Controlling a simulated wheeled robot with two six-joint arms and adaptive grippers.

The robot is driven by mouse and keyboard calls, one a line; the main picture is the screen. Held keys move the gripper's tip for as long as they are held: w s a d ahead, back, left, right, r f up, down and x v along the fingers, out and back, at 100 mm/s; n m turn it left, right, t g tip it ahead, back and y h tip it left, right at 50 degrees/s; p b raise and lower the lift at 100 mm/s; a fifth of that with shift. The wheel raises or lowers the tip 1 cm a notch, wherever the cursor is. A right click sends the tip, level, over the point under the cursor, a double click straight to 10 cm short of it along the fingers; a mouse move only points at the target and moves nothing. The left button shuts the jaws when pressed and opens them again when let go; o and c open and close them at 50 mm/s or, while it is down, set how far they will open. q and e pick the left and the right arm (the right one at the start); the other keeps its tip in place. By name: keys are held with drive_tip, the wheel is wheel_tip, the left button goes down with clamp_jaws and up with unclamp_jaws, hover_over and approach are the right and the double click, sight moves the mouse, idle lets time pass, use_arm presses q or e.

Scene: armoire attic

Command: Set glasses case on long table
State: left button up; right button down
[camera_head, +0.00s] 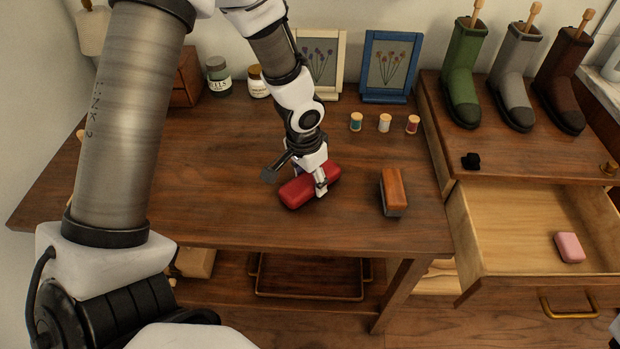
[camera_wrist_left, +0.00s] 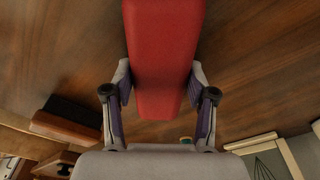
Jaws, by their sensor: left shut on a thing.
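A red glasses case (camera_head: 298,192) is at the middle of the long wooden table (camera_head: 230,215). My left gripper (camera_head: 317,178) comes down from above and is shut across the case. In the left wrist view the red case (camera_wrist_left: 164,50) lies between the two fingers of my left gripper (camera_wrist_left: 160,95), one on each side. The case looks to be on or just above the tabletop; I cannot tell whether it touches. My right gripper is not in view.
A brush with a wooden back (camera_head: 393,190) lies right of the case. Several thread spools (camera_head: 384,123), a blue frame (camera_head: 389,66) and jars (camera_head: 218,76) stand behind. At right, an open drawer (camera_head: 510,235) holds a pink block (camera_head: 569,247). The table's front left is clear.

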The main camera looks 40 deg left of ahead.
sight(305, 181)
use_arm(q)
drive_tip(key=shift+s+f, duration=0.1)
drive_tip(key=shift+f, duration=0.05)
drive_tip(key=o, duration=1.2)
drive_tip(key=shift+r, duration=0.45)
wheel_tip(305, 181, up, 12)
drive_tip(key=s+p, duration=0.1)
drive_tip(key=p, duration=0.2)
drive_tip(key=shift+s+a+f, duration=0.15)
drive_tip(key=shift+s+f, duration=0.05)
drive_tip(key=shift+f, duration=0.05)
